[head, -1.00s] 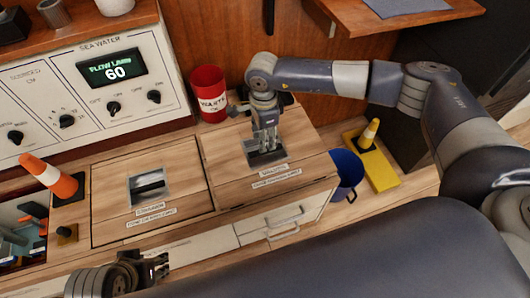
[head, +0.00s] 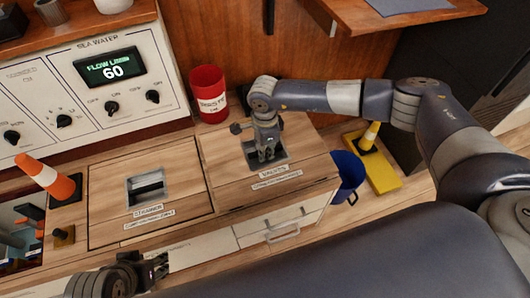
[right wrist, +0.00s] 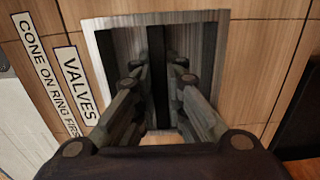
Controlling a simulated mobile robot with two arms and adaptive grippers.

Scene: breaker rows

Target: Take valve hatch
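The valve hatch (head: 222,167) is a square wooden lid labelled VALVES, lying flat in the counter. A grey recess (right wrist: 106,50) in it holds a dark bar handle (right wrist: 156,45). My right gripper (head: 267,155) points down into this recess. In the right wrist view its fingers (right wrist: 156,75) lie on either side of the bar, close to it; whether they press on it I cannot tell. My left gripper (head: 160,266) is low at the front edge of the counter, empty, with its fingers apart.
A strainer hatch (head: 110,205) lies left of the valve hatch. A blue bucket (head: 349,172) and a yellow base with a cone (head: 382,172) are on the right. A drawer front (head: 290,222) is below.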

